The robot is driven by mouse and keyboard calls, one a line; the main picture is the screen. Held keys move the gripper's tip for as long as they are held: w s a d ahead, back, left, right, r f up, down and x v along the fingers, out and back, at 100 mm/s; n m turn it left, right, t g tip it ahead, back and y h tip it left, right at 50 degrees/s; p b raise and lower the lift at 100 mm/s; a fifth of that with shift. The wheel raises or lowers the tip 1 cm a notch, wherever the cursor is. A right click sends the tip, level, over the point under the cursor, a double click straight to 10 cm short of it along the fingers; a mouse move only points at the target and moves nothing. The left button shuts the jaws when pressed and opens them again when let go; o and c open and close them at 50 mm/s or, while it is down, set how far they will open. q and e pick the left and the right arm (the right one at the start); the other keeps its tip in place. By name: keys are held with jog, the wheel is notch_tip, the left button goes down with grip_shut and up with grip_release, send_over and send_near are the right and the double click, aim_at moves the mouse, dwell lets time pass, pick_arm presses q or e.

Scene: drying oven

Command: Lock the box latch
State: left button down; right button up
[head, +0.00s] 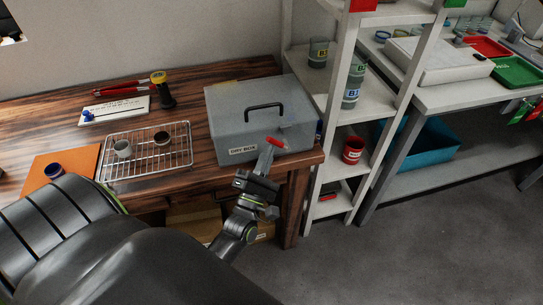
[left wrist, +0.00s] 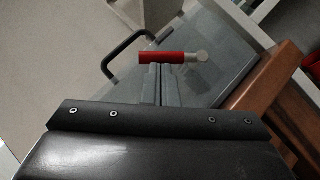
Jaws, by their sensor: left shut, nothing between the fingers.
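The grey dry box (head: 236,122) sits on the right end of the wooden bench, lid down, with a black handle (head: 266,107) on top. Its red latch lever (head: 276,142) is at the front of the box. In the left wrist view the red latch (left wrist: 166,58) lies crosswise with a metal pivot at its right end, just beyond the fingertips. My left gripper (head: 268,150) is shut and empty, its tips at or very near the latch; I cannot tell whether they touch. The fingers (left wrist: 158,84) also show in the left wrist view. My right gripper is not in view.
A wire rack (head: 178,150) with two small cups stands left of the box. A white shelf (head: 375,100) stands close to the box's right side.

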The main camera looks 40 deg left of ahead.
aim_at(276, 143)
pick_arm(q)
jog(key=r+m+g+h+p, duration=0.1)
jog(key=m+p, duration=0.1)
jog(key=p, duration=0.1)
jog(key=w+r+m+g+h+p, duration=0.1)
jog(key=m+g+p, duration=0.1)
jog(key=m+p, duration=0.1)
jog(key=d+r+m+g+h+p, duration=0.1)
jog(key=r+m+p, duration=0.1)
jog(key=p, duration=0.2)
jog(key=shift+w+d+h, duration=0.1)
jog(key=shift+w+h, duration=0.05)
jog(key=shift+h, duration=0.25)
jog(key=shift+w+d+p, duration=0.15)
jog(key=shift+w+p, duration=0.05)
jog(key=shift+p, duration=0.35)
